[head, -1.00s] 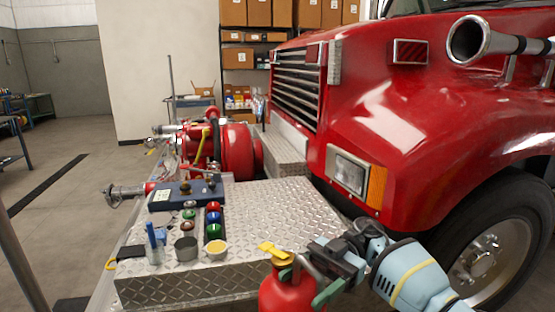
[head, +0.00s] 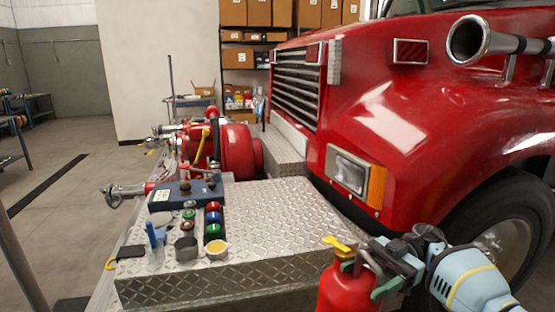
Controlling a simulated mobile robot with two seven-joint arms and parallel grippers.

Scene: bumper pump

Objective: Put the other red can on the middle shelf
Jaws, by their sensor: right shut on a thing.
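A red can (head: 346,290) with a yellow top piece and a green lever or spout stands out at the bottom of the head view, right of centre. My right gripper (head: 372,268) is shut on this red can near its top, and the can hangs upright beside the diamond-plate bumper's front right corner. The can's lower part is cut off by the frame edge. My left gripper is not in view. A shelf unit with brown boxes (head: 238,58) stands far at the back; I cannot tell whether it is the shelf meant.
The diamond-plate bumper (head: 275,222) carries small cups, coloured knobs and a blue box (head: 187,191). A red pump (head: 236,150) sits behind. The red truck (head: 420,130) fills the right side. Open floor (head: 60,240) lies at left.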

